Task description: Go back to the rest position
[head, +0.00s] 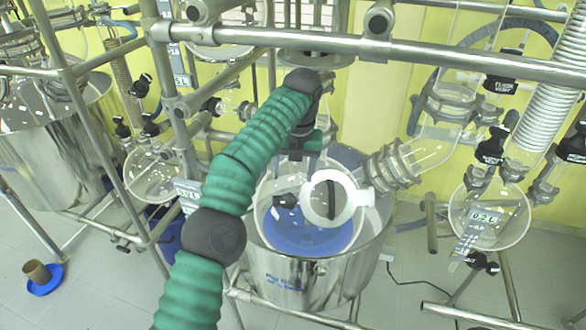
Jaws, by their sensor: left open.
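My left arm, in a green ribbed sleeve, rises from the bottom and bends over toward the middle of the head view. My left gripper (298,153) points down just above the back rim of a glass vessel (265,205). Its jaws are apart, and I see nothing held between them. Part of the gripper is dark and hard to make out against the glass. My right gripper is not in view.
The glass vessel, blue at its bottom, sits in a steel pot (300,285). Metal frame bars (450,62) cross above. Round flasks (490,215) hang at right. A blue dish (45,282) lies on the left floor.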

